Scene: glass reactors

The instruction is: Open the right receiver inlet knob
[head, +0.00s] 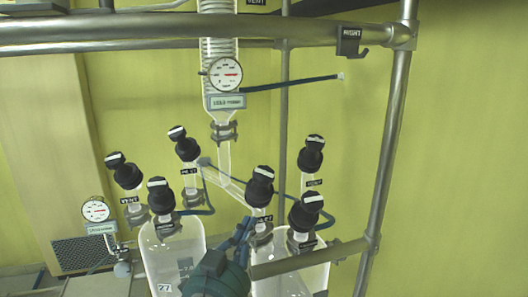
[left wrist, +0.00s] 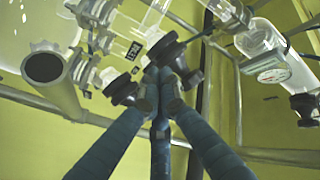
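The right receiver inlet knob (head: 260,186) is black with a white stripe. It sits on the glass neck at the left of the right receiver (head: 285,280), above a partly hidden label. My left gripper (head: 243,225) is just below and left of this knob, its blue fingers pointing up. In the left wrist view the fingers (left wrist: 160,88) converge, with their tips close together beside a black knob (left wrist: 166,48) near a label. No object shows clearly between the tips; contact with the knob cannot be told. My right gripper is not in view.
Other black knobs stand close by, on the right receiver (head: 305,212), its vent (head: 311,155) and the left receiver (head: 160,196). A metal rail (head: 310,260) crosses the right receiver. A glass column with a gauge (head: 225,74) hangs above. Free space lies right of the frame.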

